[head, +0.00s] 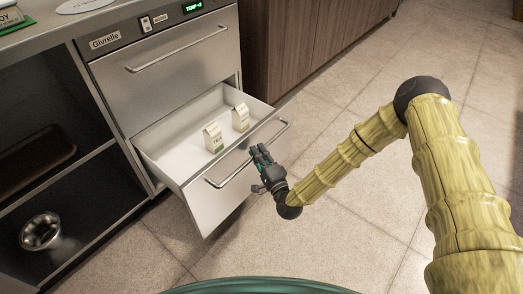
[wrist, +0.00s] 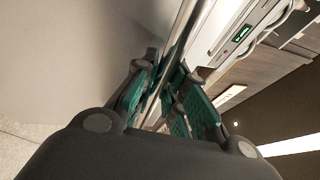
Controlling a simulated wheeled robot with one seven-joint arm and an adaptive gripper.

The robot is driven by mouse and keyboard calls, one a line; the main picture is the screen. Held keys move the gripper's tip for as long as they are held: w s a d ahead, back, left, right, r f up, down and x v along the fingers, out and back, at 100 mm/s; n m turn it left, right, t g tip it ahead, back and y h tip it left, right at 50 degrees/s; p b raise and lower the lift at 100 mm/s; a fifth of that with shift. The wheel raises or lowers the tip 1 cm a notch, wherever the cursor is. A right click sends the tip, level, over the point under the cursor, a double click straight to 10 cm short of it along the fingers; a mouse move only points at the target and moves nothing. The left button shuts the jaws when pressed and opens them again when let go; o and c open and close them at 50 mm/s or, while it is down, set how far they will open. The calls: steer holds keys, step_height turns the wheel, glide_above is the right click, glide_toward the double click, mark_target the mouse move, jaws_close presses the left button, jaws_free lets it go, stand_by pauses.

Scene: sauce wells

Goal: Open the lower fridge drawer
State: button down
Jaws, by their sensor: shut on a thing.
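The lower fridge drawer (head: 185,190) stands pulled well out of the steel fridge unit. Its white inside shows, with two small cartons (head: 213,137) (head: 240,118) standing in it. A long bar handle (head: 226,176) runs across its front. My gripper (head: 260,154) is at the middle of this handle, shut on the bar. In the wrist view the handle bar (wrist: 190,28) passes between the green-padded fingers of my gripper (wrist: 170,95). The pads hide part of the bar.
The upper drawer (head: 165,70) is shut, with its own bar handle. Open shelves at the left hold a metal bowl (head: 40,231) and a brown tray (head: 38,157). Tiled floor (head: 330,70) is clear to the right. A wooden cabinet (head: 300,40) stands behind.

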steer(key=shift+d, duration=0.15)
steer(key=c, duration=1.5)
jaws_free()
steer(key=shift+o, duration=0.2)
steer(key=v, duration=1.2)
steer(key=shift+f, duration=0.15)
